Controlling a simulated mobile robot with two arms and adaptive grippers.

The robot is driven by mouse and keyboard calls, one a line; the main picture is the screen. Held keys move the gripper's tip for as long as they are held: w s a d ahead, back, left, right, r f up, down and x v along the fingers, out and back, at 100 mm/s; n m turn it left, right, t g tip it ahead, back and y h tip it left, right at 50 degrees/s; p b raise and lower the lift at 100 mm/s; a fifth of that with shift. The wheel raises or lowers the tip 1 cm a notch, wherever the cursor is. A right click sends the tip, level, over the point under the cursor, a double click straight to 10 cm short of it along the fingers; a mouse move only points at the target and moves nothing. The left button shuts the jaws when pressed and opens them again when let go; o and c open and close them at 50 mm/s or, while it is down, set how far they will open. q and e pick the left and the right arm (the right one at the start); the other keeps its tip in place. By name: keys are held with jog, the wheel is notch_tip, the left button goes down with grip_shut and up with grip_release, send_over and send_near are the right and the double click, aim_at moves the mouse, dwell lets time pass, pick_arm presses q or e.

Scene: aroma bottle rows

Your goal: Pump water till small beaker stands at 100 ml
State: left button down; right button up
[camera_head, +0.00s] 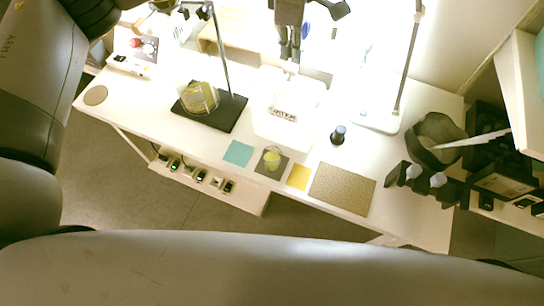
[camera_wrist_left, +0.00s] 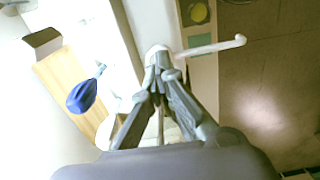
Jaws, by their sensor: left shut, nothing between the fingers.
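The pump bottle (camera_head: 277,97) is a pale, translucent container with a label, standing mid-table in the head view. Its white pump head (camera_head: 291,68) sits just below my left gripper (camera_head: 290,56). In the wrist view the shut fingertips of my left gripper (camera_wrist_left: 160,68) are at the pump head, and the white spout (camera_wrist_left: 215,47) reaches out to the right. I cannot tell if they touch. The small beaker (camera_head: 271,158) looks yellow-green and stands on a dark square mat (camera_head: 263,169). Its level cannot be read. My right gripper does not show.
A teal mat (camera_head: 238,152) and a yellow mat (camera_head: 298,177) flank the beaker's mat. A cork-like board (camera_head: 342,189) lies to the right, with a small dark bottle (camera_head: 338,135) behind it. A black stand (camera_head: 222,111) holds a round yellowish vessel (camera_head: 199,98) at left.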

aim_at(291, 66)
pick_arm(q)
jog(key=shift+f+b, duration=1.6)
jog(key=shift+f, duration=0.25)
dwell(0.5)
jog(key=shift+r+p, duration=0.65)
jog(key=shift+r, duration=1.1)
jog(key=shift+f+b, duration=1.3)
jog(key=shift+f, duration=0.25)
jog(key=shift+r+p, duration=0.6)
jog(key=shift+r, duration=0.95)
jog(key=shift+r, duration=0.15)
